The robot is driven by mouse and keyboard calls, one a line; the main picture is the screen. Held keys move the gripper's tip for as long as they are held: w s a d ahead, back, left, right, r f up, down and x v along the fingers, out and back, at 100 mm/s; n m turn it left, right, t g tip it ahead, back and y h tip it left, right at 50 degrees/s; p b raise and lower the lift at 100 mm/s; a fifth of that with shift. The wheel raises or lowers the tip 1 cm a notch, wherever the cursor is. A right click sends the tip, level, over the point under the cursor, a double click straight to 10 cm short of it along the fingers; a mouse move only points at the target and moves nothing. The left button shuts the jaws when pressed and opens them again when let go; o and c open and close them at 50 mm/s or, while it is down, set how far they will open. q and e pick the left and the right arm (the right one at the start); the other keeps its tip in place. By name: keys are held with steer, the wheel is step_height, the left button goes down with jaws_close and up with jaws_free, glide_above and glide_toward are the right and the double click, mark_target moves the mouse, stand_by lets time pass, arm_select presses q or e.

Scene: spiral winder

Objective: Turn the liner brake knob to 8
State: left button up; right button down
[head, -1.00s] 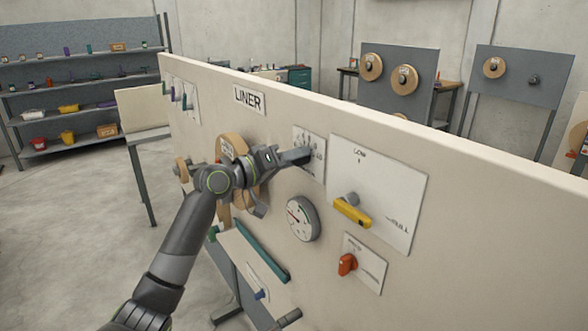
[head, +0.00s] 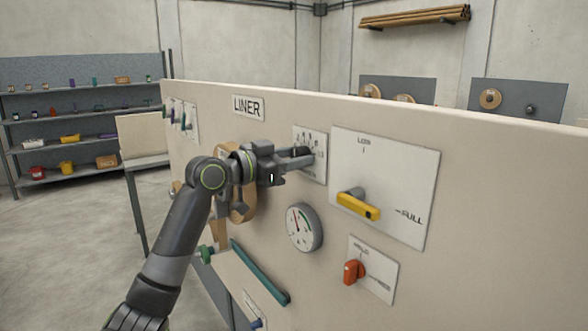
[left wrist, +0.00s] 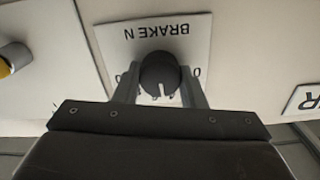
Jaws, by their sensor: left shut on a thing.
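The liner brake knob (left wrist: 158,74) is a dark round knob with a white pointer line, on a white plate marked "BRAKE N" (left wrist: 185,27), which appears upside down in the left wrist view. The two fingers of my left gripper (left wrist: 160,92) stand one on each side of the knob and are shut on it. In the head view my left gripper (head: 298,158) reaches the scale plate (head: 319,165) under the LINER sign (head: 249,108) and hides most of the knob. Most of the scale numbers are hidden, so I cannot read the setting. My right gripper is not in view.
Right of the scale plate is a large plate with a yellow lever (head: 358,206). Below are a round gauge (head: 304,228) and a red-orange knob (head: 354,272). A teal bar (head: 258,270) sits lower on the panel. Open floor lies to the left.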

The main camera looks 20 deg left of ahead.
arm_select(q)
steer(key=shift+f+m+b, duration=0.1)
steer(key=shift+m+b, duration=2.15)
steer(key=shift+m, duration=2.65)
steer(key=o, duration=1)
